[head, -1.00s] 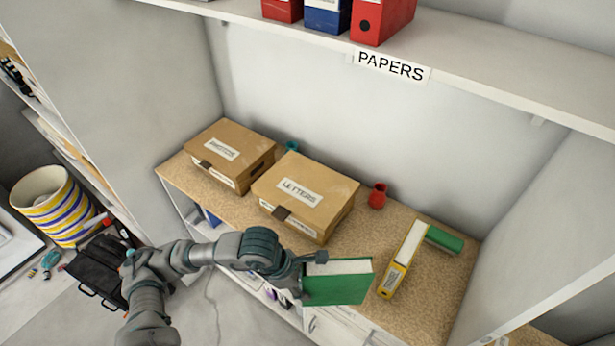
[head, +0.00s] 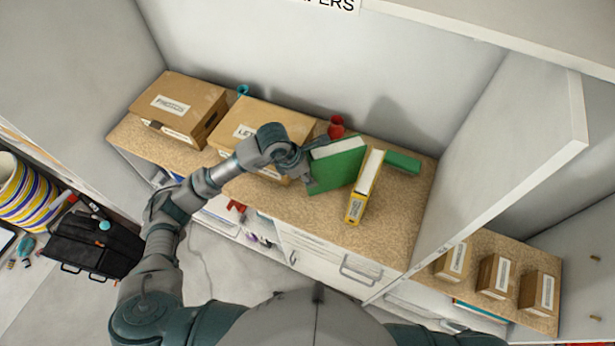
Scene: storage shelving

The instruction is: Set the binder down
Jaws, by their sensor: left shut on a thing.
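My left gripper (head: 305,171) is shut on a green binder (head: 337,170) by its left side. The binder is upright with its white page edge up, over the speckled counter (head: 290,208). I cannot tell whether its bottom touches the counter. A yellow binder (head: 362,190) stands just to its right, and a small gap or contact between them is hard to judge. Another green binder (head: 403,162) lies behind the yellow one. Only a dark part of my right arm shows at the bottom edge; its gripper is out of view.
Two cardboard boxes, one marked photos (head: 179,107) and one marked letters (head: 262,124), stand on the left of the counter. A red vase (head: 336,127) is behind the held binder. A white partition (head: 500,160) bounds the right. The counter's front right is clear.

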